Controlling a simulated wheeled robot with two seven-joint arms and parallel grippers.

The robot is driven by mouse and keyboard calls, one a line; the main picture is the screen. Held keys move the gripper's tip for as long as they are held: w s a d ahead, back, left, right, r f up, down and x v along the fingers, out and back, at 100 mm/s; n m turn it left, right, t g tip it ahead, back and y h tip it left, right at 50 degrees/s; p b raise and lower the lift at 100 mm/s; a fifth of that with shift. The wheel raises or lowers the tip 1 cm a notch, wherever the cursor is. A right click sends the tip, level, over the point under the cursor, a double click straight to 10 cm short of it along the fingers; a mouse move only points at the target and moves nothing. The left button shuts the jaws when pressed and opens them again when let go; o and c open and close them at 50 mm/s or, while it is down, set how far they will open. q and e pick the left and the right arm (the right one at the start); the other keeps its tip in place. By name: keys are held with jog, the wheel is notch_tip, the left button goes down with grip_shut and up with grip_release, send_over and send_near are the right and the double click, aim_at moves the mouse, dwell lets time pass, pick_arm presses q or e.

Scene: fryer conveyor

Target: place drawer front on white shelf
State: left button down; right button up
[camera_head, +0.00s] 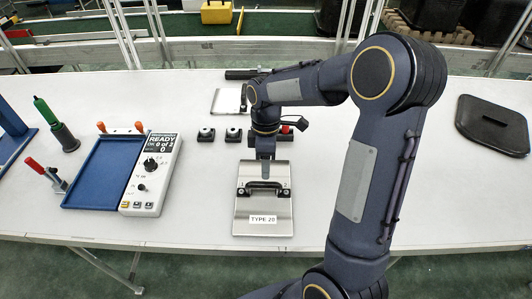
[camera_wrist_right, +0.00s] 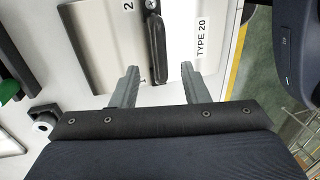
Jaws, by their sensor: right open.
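The drawer front (camera_head: 264,211) is a silver metal plate with a dark handle and a "TYPE 20" label, lying on the white table (camera_head: 380,210) near its front edge. My right gripper (camera_head: 265,168) is over the plate's far part, pointing down. In the right wrist view, the fingers of my right gripper (camera_wrist_right: 160,72) are apart, with the end of the dark handle (camera_wrist_right: 156,42) ahead of the gap between them. Whether the fingers touch the handle cannot be told. My left gripper is out of view. No separate white shelf can be made out.
A blue tray with a control box (camera_head: 152,175) reading "READY 0 of 2" stands left of the plate. Small black blocks (camera_head: 206,134) sit behind it. A toggle clamp (camera_head: 45,175) and green-topped tool (camera_head: 55,125) are at left. A black lid (camera_head: 493,123) lies far right.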

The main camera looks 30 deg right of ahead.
jog(key=s+a+r+m+t+y, duration=0.2)
jog(key=s+r+m+t, duration=0.2)
jog(key=s+r+m, duration=0.45)
jog(key=s+a+m+t, duration=0.3)
jog(key=s+m, duration=0.2)
jog(key=s, duration=0.4)
jog(key=shift+s+a+r+y, duration=0.25)
jog(key=shift+r+y, duration=0.05)
dwell(1.5)
